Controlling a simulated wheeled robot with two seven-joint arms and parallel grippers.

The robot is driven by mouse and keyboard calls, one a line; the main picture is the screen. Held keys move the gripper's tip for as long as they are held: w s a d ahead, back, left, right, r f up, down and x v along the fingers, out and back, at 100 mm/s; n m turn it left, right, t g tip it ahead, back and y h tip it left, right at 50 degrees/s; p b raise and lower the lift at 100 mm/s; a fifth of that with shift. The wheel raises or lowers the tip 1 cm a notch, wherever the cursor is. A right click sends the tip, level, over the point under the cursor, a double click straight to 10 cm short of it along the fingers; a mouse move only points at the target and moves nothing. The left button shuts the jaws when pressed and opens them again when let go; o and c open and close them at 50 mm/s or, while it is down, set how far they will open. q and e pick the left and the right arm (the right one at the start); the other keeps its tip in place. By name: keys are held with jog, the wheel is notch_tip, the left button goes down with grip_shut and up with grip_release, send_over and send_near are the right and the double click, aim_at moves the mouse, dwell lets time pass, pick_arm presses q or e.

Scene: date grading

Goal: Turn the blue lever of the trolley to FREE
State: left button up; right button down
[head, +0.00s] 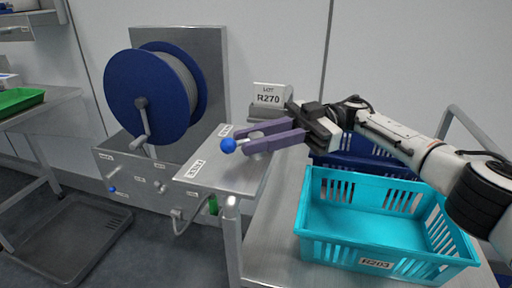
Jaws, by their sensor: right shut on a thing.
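The blue lever (228,146) shows as a round blue knob on a short pale shaft, above the metal top plate at the trolley's (232,205) left end. My right gripper (243,140), with two purple fingers, reaches in from the right and is shut on the lever's shaft just behind the knob. The knob sticks out to the left of the fingertips. Small labels (195,169) lie on the plate on two sides of the lever, too small to read surely. The fingers hide the lever's base. My left gripper is out of view.
A turquoise crate (385,253) marked R203 stands on the trolley, with a dark blue crate (375,152) behind it. A blue reel with a crank (152,95) is at left. A grey tray (70,240) lies on the floor.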

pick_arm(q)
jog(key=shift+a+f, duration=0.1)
pick_arm(e)
jog(key=shift+a+r, duration=0.1)
jog(key=shift+r, duration=0.05)
jog(key=c, duration=1.8)
grip_release()
jog(key=shift+c, duration=0.2)
